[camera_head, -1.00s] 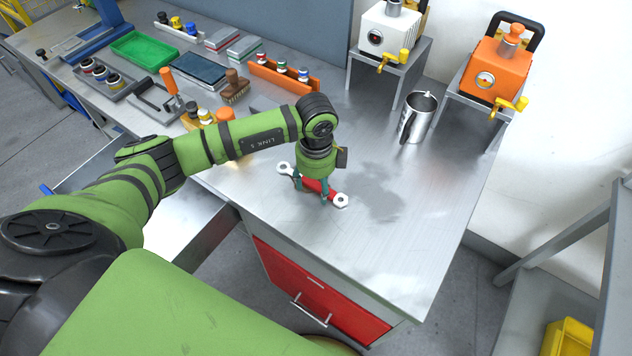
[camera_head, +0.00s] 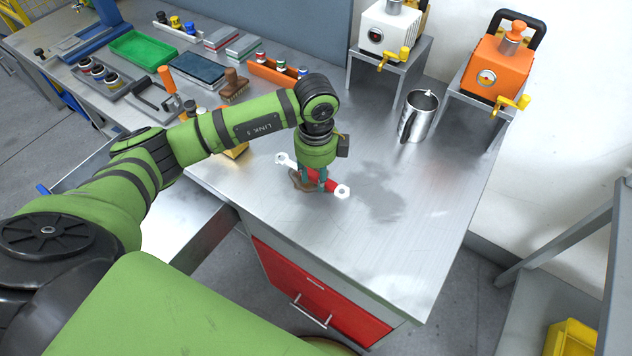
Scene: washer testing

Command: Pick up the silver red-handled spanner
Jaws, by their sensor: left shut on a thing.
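The silver spanner with a red handle (camera_head: 330,185) shows at the lower end of my left arm, over the front part of the steel worktop. Its two silver ends stick out on either side of the gripper, one to the upper left and one to the lower right. My left gripper (camera_head: 312,182) points down and is shut on the spanner around its red middle, which the fingers partly hide. The spanner seems to be a little above the worktop; the exact gap is hard to tell. My right gripper is not in view.
The steel worktop (camera_head: 400,250) is clear to the right of the spanner. A metal mug (camera_head: 417,115) stands behind it, near a white machine (camera_head: 388,28) and an orange machine (camera_head: 497,68) on stands. Trays, a brush (camera_head: 235,87) and small tools lie at the back left.

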